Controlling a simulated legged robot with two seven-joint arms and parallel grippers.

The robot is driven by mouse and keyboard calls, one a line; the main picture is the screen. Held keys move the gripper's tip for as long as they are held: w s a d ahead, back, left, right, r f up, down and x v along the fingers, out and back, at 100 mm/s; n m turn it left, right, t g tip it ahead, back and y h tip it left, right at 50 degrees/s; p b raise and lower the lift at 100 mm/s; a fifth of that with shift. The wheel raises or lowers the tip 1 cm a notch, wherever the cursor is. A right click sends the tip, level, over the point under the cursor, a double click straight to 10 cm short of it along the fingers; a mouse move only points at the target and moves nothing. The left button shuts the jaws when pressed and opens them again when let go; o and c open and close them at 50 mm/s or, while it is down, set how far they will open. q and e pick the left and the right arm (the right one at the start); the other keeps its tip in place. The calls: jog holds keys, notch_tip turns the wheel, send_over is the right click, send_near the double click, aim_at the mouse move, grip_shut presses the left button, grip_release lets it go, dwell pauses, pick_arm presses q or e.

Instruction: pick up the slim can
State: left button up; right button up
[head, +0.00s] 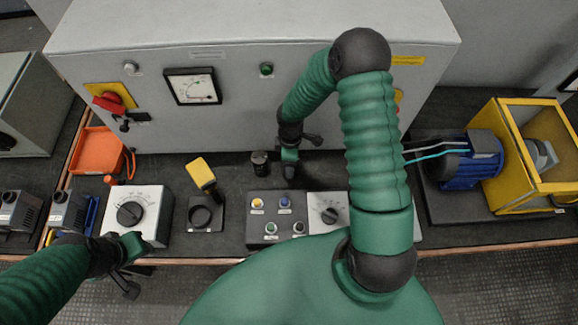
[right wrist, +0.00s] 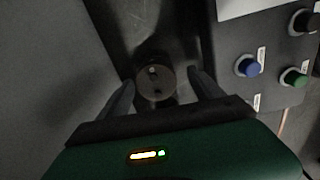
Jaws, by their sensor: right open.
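The slim can (head: 259,163) is a small dark cylinder standing upright on the dark bench top, close to the grey cabinet, in the head view. In the right wrist view its round dark top (right wrist: 155,80) shows between the two fingers of my right gripper (right wrist: 160,90). In the head view my right gripper (head: 295,158) is just right of the can, open and holding nothing. Whether a finger touches the can cannot be told. My left gripper (head: 137,275) is at the bench's front edge at the left, fingers apart and empty, far from the can.
A button box (head: 277,218) stands in front of the can, with a dial box (head: 330,212) to its right. A yellow-handled switch (head: 203,185) is to the left. The grey cabinet (head: 240,115) rises behind. An orange tray (head: 97,152) and a blue motor (head: 470,163) are farther off.

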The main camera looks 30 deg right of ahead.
jog(key=f, duration=0.2)
jog(key=d+f, duration=0.1)
jog(key=f, duration=0.2)
jog(key=shift+w, duration=0.1)
jog(key=shift+d+f, duration=0.1)
jog(key=shift+d, duration=0.1)
jog(key=shift+a, duration=0.4)
jog(key=shift+c, duration=1.4)
jog(key=shift+a+r, duration=0.2)
jog(key=shift+a, duration=0.05)
jog(key=c, duration=0.5)
jog(key=shift+c, duration=1)
pick_arm(q)
jog(key=shift+d+r, duration=0.15)
jog(key=shift+d, duration=0.35)
pick_arm(e)
jog(key=shift+d, duration=0.3)
grip_shut()
